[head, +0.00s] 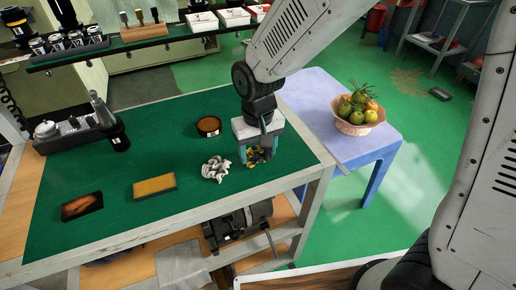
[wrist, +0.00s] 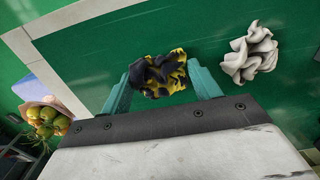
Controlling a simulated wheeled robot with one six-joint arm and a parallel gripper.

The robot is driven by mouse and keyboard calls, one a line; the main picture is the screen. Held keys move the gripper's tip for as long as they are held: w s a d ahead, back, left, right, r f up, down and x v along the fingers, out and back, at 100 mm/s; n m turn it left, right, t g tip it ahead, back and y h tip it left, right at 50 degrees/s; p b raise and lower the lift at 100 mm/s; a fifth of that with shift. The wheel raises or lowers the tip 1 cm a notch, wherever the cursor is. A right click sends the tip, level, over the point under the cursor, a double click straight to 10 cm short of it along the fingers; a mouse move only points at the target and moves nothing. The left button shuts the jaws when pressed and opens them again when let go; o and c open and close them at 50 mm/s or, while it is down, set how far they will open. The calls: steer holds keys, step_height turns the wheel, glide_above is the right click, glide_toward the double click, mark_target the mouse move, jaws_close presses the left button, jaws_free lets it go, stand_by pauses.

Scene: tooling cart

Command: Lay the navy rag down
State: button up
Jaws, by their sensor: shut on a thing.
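A crumpled dark navy rag with yellow patches (head: 259,155) is between the teal fingers of my gripper (head: 256,152), over the right end of the green cart top. The wrist view shows the rag (wrist: 160,74) bunched between both fingertips (wrist: 162,80), so my gripper is shut on it. The rag is at or just above the green surface; I cannot tell whether it touches. The fingers hide part of it in the head view. A crumpled white-grey rag (head: 215,169) lies on the surface just left of my gripper, apart from it; it also shows in the wrist view (wrist: 249,53).
The green cart top (head: 165,130) also carries a round brown dish (head: 208,126), a yellow-topped block (head: 154,187) and a dark tray (head: 82,206). Its pale right edge is close to my gripper. A blue table (head: 320,105) with a fruit basket (head: 355,127) stands beyond.

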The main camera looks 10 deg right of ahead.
steer(key=o, duration=1)
steer(key=shift+r, duration=0.1)
step_height(320, 180, up, 8)
steer(key=shift+f, duration=0.2)
steer(key=s+d+r+m, duration=0.1)
steer(key=s+d+r, duration=0.2)
steer(key=s+d, duration=0.3)
steer(key=s+d+r+m+t, duration=0.1)
steer(key=s+d+r, duration=0.3)
steer(key=s+d, duration=0.2)
steer(key=s+d+r+m, duration=0.1)
steer(key=s+d+r, duration=0.2)
steer(key=s+d, duration=0.4)
steer(key=shift+d+r, duration=0.2)
steer(key=shift+d, duration=0.6)
